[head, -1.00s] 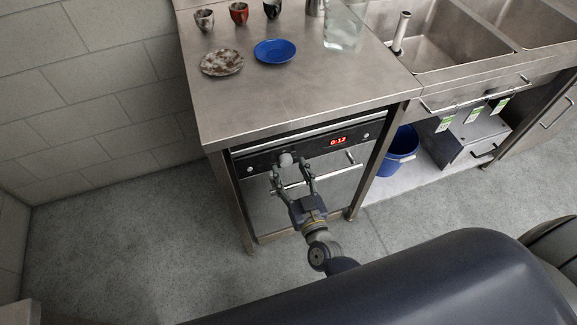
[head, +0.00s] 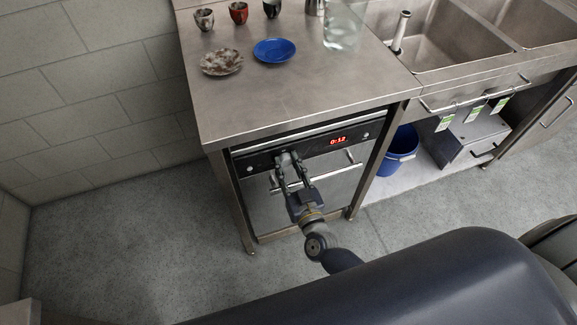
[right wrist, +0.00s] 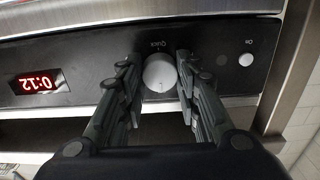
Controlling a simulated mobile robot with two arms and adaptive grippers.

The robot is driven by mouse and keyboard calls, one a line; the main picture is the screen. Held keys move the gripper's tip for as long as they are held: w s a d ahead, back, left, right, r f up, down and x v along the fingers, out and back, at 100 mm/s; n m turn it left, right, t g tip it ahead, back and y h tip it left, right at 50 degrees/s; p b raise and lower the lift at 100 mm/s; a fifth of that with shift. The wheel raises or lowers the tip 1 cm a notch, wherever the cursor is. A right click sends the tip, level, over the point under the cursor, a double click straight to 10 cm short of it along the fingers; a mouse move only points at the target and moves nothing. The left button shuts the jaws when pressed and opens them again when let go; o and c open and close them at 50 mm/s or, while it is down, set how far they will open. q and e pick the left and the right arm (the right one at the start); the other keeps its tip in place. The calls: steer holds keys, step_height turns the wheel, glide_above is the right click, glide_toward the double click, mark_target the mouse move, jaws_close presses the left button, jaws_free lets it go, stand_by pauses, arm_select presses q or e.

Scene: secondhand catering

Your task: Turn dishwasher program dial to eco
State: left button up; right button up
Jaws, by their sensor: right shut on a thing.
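The dishwasher (head: 324,184) stands under the steel counter, with a black control panel along its top. Its program dial is a round pale knob (right wrist: 160,73) in the right wrist view, with the word "Quick" printed beside it. In the head view the dial is mostly hidden by my gripper. My right gripper (head: 288,158) is at the panel, its fingers closed on both sides of the dial; it also shows in the right wrist view (right wrist: 160,85). A red display (head: 338,140) reads 0:12. An "On" button (right wrist: 246,60) sits beside the dial. My left gripper is not in view.
The dishwasher's bar handle (head: 330,173) runs just below the panel. On the counter (head: 270,100) are a blue saucer (head: 274,50), a speckled saucer (head: 221,62), several cups and a glass container (head: 342,32). A blue bucket (head: 402,145) stands right of the dishwasher.

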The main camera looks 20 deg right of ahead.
steer(key=shift+m, duration=0.3)
steer(key=m, duration=0.5)
steer(key=shift+m+b, duration=0.3)
steer(key=m+b, duration=0.1)
steer(key=m, duration=0.4)
steer(key=shift+m, duration=0.4)
steer(key=o, duration=1.1)
